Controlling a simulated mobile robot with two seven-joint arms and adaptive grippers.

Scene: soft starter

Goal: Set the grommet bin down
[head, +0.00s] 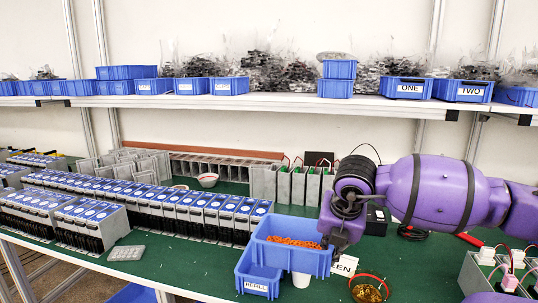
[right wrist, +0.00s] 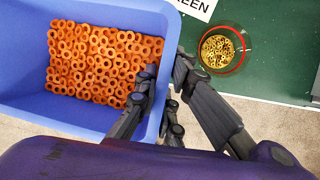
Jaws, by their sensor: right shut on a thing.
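The grommet bin (head: 290,256) is a blue open box with orange ring-shaped grommets (head: 293,241) in it. It shows at the front middle of the table in the head view, and in the right wrist view (right wrist: 25,110) at the left. My right gripper (head: 336,240) is shut on the bin's right wall, one finger inside and one outside, as the right wrist view (right wrist: 168,78) shows. The bin looks level. Whether its underside touches anything is hidden. My left gripper is not in view.
A red-rimmed bowl of brass pieces (head: 369,289) and a GREEN label (head: 345,265) lie to the right. Rows of blue-topped units (head: 160,205) fill the left.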

